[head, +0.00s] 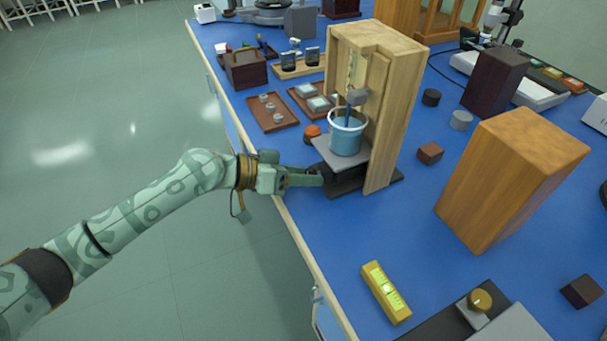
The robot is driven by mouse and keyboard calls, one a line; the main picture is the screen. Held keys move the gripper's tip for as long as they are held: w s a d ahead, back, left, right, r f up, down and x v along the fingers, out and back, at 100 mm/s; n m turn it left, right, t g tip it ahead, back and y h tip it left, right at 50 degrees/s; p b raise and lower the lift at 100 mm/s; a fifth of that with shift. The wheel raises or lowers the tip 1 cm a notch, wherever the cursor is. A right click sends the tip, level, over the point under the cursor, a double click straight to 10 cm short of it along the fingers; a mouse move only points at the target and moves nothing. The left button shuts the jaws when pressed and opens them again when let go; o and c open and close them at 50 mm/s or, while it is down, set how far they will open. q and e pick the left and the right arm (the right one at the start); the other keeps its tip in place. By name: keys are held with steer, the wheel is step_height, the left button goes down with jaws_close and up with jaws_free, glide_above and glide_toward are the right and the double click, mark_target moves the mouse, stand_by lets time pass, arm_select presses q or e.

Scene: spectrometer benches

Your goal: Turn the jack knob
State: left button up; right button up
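A small jack with a light grey top plate (338,160) and a dark base (350,184) stands near the left edge of the blue bench, in front of a wooden stand (385,130). A blue beaker (346,138) sits on the plate. My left gripper (318,178) is at the left side of the jack, its green fingers pointing at it below plate height. I cannot make out the jack knob; the fingers cover that side. I cannot tell whether the fingers are open, shut or touching the knob. My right gripper is not in view.
An orange-topped knob-like object (312,132) sits just behind the jack. A yellow level (386,292) lies nearer, and a brass knob (480,300) on a grey block is at the lower right. A large wooden block (510,175) stands to the right. Brown trays (272,124) lie behind.

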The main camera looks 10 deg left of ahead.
arm_select(q)
steer(key=shift+o, duration=0.5)
steer(key=p+v, duration=0.2)
steer(key=v, duration=1.4)
steer(key=shift+a, duration=0.2)
steer(key=shift+s, duration=0.15)
